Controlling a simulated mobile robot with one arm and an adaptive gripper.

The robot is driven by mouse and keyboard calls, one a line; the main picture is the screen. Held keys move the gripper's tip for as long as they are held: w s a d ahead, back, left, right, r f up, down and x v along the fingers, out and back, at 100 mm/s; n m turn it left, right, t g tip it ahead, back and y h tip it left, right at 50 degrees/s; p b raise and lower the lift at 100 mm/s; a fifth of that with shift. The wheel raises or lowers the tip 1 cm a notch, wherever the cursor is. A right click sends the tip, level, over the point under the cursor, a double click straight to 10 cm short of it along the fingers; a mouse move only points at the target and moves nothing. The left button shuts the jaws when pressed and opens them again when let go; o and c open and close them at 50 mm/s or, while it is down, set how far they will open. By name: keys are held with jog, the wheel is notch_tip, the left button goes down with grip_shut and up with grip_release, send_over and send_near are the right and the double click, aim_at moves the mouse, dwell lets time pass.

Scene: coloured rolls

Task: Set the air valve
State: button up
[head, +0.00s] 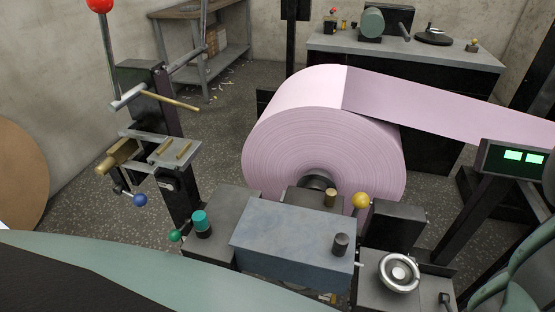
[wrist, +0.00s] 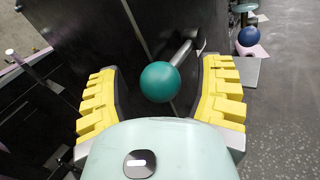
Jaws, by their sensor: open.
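My gripper (wrist: 161,72) is open in the wrist view, with its yellow padded fingers spread wide. A green ball knob (wrist: 161,83) on a grey lever shows between the fingers, with a visible gap on both sides. The lever runs up and right to a dark pivot on a black panel. In the head view a small green ball (head: 175,236) sticks out at the left of the machine's front, beside a teal-capped knob (head: 200,220). No label shows which control is the air valve. The fingers cannot be made out in the head view.
A large pink roll (head: 290,135) stands behind the grey-blue control box (head: 290,235). A yellow ball knob (head: 361,200), a handwheel (head: 399,272) and a blue ball lever (head: 140,199) are nearby. A green-lit display (head: 523,156) stands right. Speckled floor is open behind left.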

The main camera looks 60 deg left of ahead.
grip_shut()
dwell(0.5)
jog(key=shift+a+r, duration=0.1)
jog(key=shift+r, duration=0.05)
